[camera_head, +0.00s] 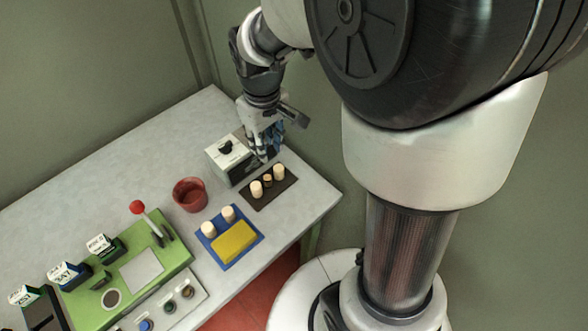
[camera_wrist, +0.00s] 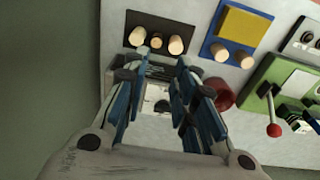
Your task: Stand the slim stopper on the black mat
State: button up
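The black mat (camera_head: 255,203) lies near the table's right end; it also shows at the top of the wrist view (camera_wrist: 190,28). Three stoppers are on it: a pale one (camera_head: 256,189), another pale one (camera_head: 279,171), and a smaller, browner, narrower one (camera_head: 267,181) between them. The narrow one, seemingly the slim stopper, also shows in the wrist view (camera_wrist: 156,41) and appears upright. My gripper (camera_head: 262,156) is above the table just behind the mat, beside the white box. In the wrist view my gripper (camera_wrist: 158,78) has its fingers apart, with nothing held between them.
A white box (camera_head: 228,160) with a black top fitting stands left of my gripper. A red cup (camera_head: 190,194) stands farther left. A green board (camera_head: 125,275) with a red-knobbed lever is at lower left.

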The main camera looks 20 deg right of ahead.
jog(key=s+r+m+t, duration=0.1)
jog(key=s+r, duration=0.4)
jog(key=s, duration=0.4)
jog(key=s+r+m+t, duration=0.2)
jog(key=s+r, duration=0.4)
jog(key=s, duration=0.3)
jog(key=shift+s+m+t, duration=0.15)
jog(key=shift+m+t, duration=0.15)
